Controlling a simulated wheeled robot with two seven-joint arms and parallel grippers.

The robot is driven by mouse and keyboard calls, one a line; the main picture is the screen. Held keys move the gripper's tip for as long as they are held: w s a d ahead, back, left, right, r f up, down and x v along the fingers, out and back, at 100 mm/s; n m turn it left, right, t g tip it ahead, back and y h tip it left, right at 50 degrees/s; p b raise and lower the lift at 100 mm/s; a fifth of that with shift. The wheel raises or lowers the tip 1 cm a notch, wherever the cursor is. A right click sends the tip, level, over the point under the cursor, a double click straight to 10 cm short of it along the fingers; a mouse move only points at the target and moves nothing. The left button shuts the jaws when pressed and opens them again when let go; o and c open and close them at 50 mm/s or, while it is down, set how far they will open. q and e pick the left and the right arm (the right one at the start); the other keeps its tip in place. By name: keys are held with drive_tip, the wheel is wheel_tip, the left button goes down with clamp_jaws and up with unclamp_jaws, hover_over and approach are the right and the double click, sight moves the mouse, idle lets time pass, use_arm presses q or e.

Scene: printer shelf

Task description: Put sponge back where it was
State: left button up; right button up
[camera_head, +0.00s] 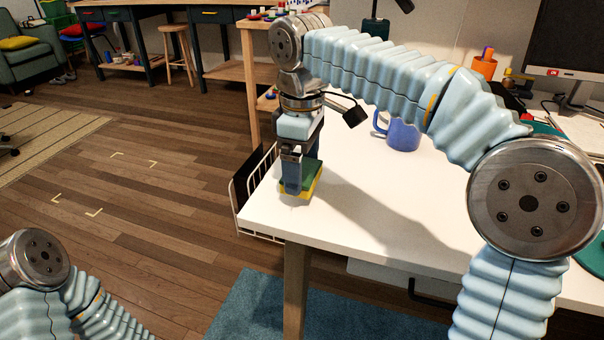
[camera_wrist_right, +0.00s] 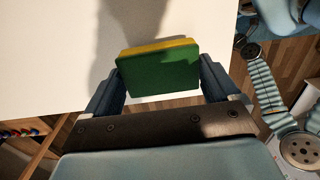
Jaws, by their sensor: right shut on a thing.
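The sponge (camera_head: 314,178) is green on one face and yellow on the other. It is at the left end of the white table (camera_head: 366,208), close to the edge. My right gripper (camera_head: 302,188) points down and is shut on the sponge. In the right wrist view the sponge (camera_wrist_right: 158,68) sits between the two dark fingers of the right gripper (camera_wrist_right: 158,88). I cannot tell whether the sponge touches the tabletop. Of my left arm only a part shows at the lower left; its gripper is out of view.
A white wire basket (camera_head: 256,196) hangs at the table's left edge, beside the sponge. A blue mug (camera_head: 403,135) stands on the table behind my right arm. An orange cup (camera_head: 484,67) and a monitor (camera_head: 570,40) are at the back right. The front middle of the tabletop is clear.

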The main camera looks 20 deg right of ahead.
drive_tip(key=shift+s+f, duration=0.1)
drive_tip(key=shift+f, duration=0.75)
drive_tip(key=shift+f, duration=0.2)
drive_tip(key=o, duration=0.7)
drive_tip(key=shift+o, duration=0.2)
drive_tip(key=shift+r, duration=0.15)
wheel_tip(320, 180, up, 12)
drive_tip(key=p, duration=0.4)
